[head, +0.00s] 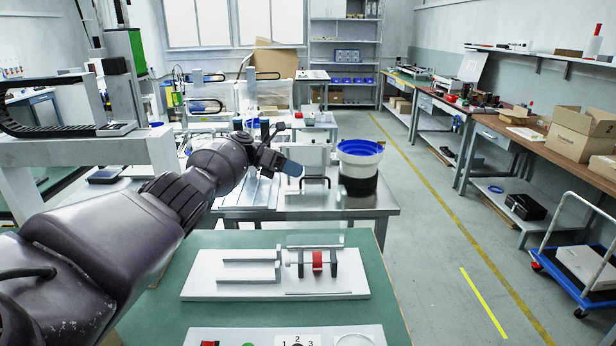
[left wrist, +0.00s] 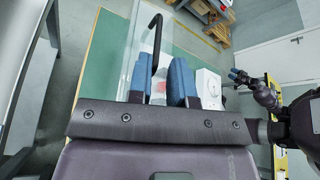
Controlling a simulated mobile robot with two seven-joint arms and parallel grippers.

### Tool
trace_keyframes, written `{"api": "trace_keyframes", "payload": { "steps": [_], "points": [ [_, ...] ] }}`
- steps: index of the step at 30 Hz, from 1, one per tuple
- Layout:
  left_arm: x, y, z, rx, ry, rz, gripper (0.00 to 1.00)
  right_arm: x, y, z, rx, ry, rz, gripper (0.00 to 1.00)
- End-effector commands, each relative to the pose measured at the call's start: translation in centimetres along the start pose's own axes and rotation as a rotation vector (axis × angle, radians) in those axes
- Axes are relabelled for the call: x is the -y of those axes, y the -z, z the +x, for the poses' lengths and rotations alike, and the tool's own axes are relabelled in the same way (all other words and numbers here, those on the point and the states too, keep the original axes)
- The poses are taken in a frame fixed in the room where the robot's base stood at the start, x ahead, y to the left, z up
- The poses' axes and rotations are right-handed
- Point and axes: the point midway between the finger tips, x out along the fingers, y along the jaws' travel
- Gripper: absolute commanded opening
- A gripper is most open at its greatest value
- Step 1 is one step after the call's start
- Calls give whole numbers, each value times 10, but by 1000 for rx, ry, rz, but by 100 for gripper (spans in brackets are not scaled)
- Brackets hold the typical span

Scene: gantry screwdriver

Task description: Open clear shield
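My left gripper (head: 290,165) is raised above the white fixture board (head: 215,287) on the green bench, close to the left of a black handle (head: 316,182). The clear shield is a faint see-through pane below the handle, its edges hard to make out; it also shows in the left wrist view (left wrist: 128,62). There the left gripper's blue fingers (left wrist: 160,80) are apart, and the black handle (left wrist: 156,40) runs down into view between them. I cannot tell whether they touch it.
A red part (head: 317,260) sits in the fixture behind the shield area. Another board with numbered marks (head: 297,341) lies nearer. A steel table (head: 360,205) behind carries a blue-rimmed bin (head: 359,150).

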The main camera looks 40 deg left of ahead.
Motion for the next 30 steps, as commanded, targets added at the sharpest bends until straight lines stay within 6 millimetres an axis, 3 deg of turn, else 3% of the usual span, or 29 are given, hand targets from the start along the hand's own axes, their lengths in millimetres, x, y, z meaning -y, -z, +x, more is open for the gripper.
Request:
{"api": "trace_keyframes", "payload": {
  "steps": [6, 12, 30],
  "points": [
    [-2, 3, -36, -2, -2, -4, 19, 0, -5, 1, 9, 1, 0, 58],
    [-2, 4, -52, -3, -1, -4, 19, 0, -7, 2, 11, 1, 0, 58],
    [-2, 3, -55, -3, 0, -3, 19, -2, -4, 2, 6, -1, -4, 58]
  ]
}}
